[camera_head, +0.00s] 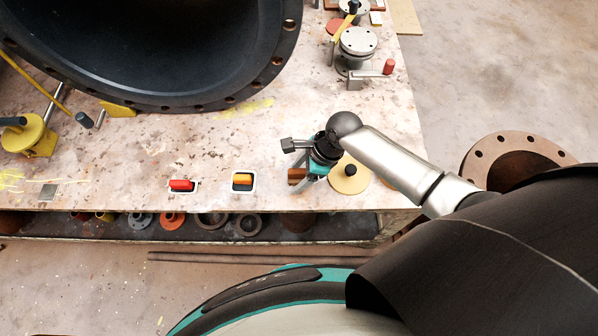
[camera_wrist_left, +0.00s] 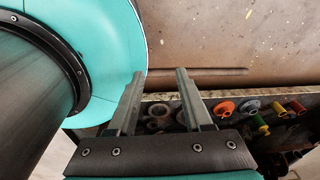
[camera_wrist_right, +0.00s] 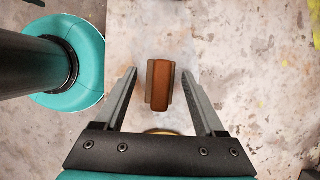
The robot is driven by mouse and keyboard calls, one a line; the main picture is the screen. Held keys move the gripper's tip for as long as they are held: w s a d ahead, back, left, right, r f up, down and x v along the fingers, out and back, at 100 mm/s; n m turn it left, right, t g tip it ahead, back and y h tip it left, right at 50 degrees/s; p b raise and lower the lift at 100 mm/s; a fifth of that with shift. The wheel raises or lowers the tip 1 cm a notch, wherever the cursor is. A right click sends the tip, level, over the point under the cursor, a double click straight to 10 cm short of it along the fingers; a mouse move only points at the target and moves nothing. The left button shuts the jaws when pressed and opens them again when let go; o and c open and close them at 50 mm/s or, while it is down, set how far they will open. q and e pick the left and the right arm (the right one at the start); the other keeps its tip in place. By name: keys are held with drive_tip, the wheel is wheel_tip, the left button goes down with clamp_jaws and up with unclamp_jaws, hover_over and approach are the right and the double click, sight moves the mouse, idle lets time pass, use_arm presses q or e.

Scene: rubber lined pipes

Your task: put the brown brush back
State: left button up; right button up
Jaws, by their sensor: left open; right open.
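The brown brush (camera_wrist_right: 161,88) lies on the speckled table top, upright in the right wrist view between the two fingers of my right gripper (camera_wrist_right: 159,75). The fingers are apart and no contact with the brush is visible. In the head view the brush (camera_head: 296,175) shows as a small brown block beside my right gripper, which partly hides it. My left gripper (camera_wrist_left: 161,74) is open and empty in the left wrist view, over the floor and the table's lower shelf; it is out of the head view.
A red block (camera_head: 181,185) and an orange-yellow block (camera_head: 242,179) sit on white-outlined dark patches left of the brush. A tan disc (camera_head: 349,176) lies close right of my right gripper. A large black pipe (camera_head: 150,50) fills the back left. The table's front edge is near.

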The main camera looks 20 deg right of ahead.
drive_tip(key=shift+r, duration=0.1)
drive_tip(key=p+v, duration=0.5)
drive_tip(key=v, duration=0.7)
